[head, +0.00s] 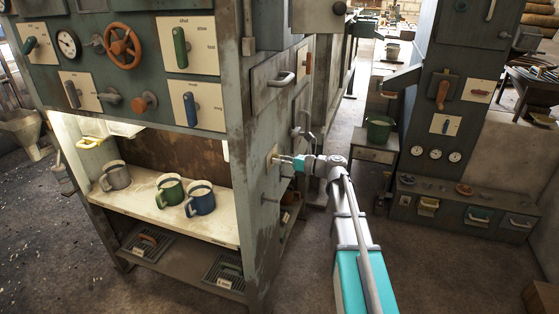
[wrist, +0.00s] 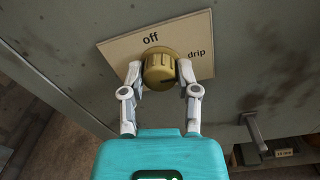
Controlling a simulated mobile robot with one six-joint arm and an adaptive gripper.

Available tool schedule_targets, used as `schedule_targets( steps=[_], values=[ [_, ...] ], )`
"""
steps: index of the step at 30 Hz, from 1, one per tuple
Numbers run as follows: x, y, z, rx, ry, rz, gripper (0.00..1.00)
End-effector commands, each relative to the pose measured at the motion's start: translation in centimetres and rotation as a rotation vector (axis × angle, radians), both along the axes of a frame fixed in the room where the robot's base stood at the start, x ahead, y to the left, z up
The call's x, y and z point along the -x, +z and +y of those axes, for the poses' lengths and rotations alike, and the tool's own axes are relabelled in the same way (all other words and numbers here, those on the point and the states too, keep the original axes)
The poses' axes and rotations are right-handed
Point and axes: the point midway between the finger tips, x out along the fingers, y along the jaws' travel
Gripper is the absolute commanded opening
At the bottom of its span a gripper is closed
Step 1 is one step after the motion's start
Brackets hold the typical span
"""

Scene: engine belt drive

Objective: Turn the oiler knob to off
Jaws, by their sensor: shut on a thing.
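The oiler knob (wrist: 159,71) is a ribbed, brass-coloured round knob on a cream plate (wrist: 116,54) in the wrist view. The plate reads "off" above the knob and "drip" to its right. I cannot tell which word the knob points at. My gripper (wrist: 160,76) has its two white fingers on either side of the knob, shut on it. In the head view my gripper (head: 285,160) reaches the side panel of the green cabinet. The knob is small and mostly hidden there beside the fingers.
A bar handle (wrist: 254,132) sticks out of the panel at the right in the wrist view. The cabinet shelf (head: 200,228) holds several mugs. A second cabinet (head: 410,180) with drawers stands to the right. Open floor lies between the two.

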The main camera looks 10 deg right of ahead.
Motion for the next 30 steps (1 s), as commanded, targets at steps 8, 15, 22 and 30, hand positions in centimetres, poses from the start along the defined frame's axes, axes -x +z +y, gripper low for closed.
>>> schedule_targets(
  steps=[8, 15, 22, 30],
  values=[
    [-0.06, 0.01, -0.01, 0.001, -0.001, -0.002, 0.0],
    [-0.07, 0.02, -0.01, 0.021, -0.001, -0.037, 0.0],
    [-0.09, 0.05, -0.01, 0.077, -0.002, -0.136, 0.0],
    [-0.1, 0.08, -0.01, 0.184, -0.002, -0.326, 0.0]
  ],
)
